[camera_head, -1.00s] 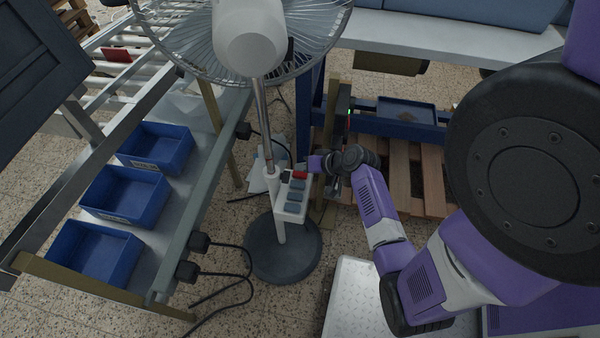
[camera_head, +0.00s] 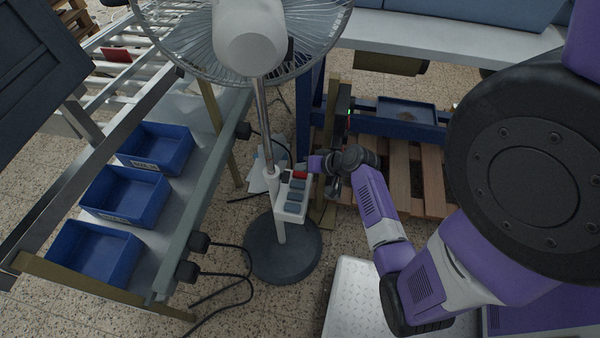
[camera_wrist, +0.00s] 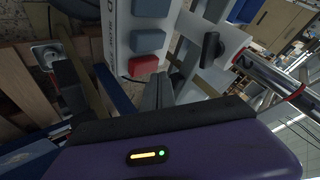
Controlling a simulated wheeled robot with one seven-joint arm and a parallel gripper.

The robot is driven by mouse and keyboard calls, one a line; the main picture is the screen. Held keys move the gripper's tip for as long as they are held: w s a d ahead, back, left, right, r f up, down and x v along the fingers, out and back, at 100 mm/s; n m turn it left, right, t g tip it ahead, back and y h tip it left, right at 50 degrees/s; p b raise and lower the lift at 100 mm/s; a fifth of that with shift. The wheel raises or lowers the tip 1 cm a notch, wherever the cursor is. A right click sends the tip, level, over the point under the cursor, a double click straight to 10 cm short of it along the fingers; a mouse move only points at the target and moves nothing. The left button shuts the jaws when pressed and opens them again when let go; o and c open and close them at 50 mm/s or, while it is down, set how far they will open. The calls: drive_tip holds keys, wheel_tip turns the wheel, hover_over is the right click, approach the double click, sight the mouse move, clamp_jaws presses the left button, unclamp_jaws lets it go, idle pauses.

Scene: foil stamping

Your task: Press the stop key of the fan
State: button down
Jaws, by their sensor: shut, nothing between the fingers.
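The fan (camera_head: 250,40) stands upright on a round dark base (camera_head: 282,250). Its white control box (camera_head: 291,210) on the pole carries a red key (camera_head: 300,175) at the top and several blue-grey keys (camera_head: 296,197) below it. In the wrist view the red key (camera_wrist: 143,66) is just beyond my fingertips, beside a blue-grey key (camera_wrist: 148,40). My gripper (camera_wrist: 165,80) is shut and empty, its tips close to the red key. I cannot tell whether they touch. In the head view my gripper (camera_head: 312,166) is small and partly hidden by my wrist.
Several blue bins (camera_head: 125,200) sit on a shelf at the left, below a roller conveyor (camera_head: 100,75). Black cables (camera_head: 225,285) run over the floor near the fan base. A wooden pallet (camera_head: 420,175) and a blue tray (camera_head: 406,110) lie behind my arm.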

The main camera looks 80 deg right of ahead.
sight(303, 174)
drive_tip(key=shift+f+b, duration=0.3)
drive_tip(key=shift+f, duration=0.15)
drive_tip(key=shift+f+b, duration=0.35)
drive_tip(key=shift+f, duration=0.05)
idle(0.8)
drive_tip(key=shift+r, duration=0.1)
drive_tip(key=shift+r+p, duration=0.75)
drive_tip(key=shift+p, duration=0.1)
wheel_tip(303, 174, up, 5)
drive_tip(key=p, duration=0.4)
drive_tip(key=shift+r+p, duration=0.1)
drive_tip(key=shift+p, duration=0.25)
drive_tip(key=shift+d, duration=0.1)
idle(0.7)
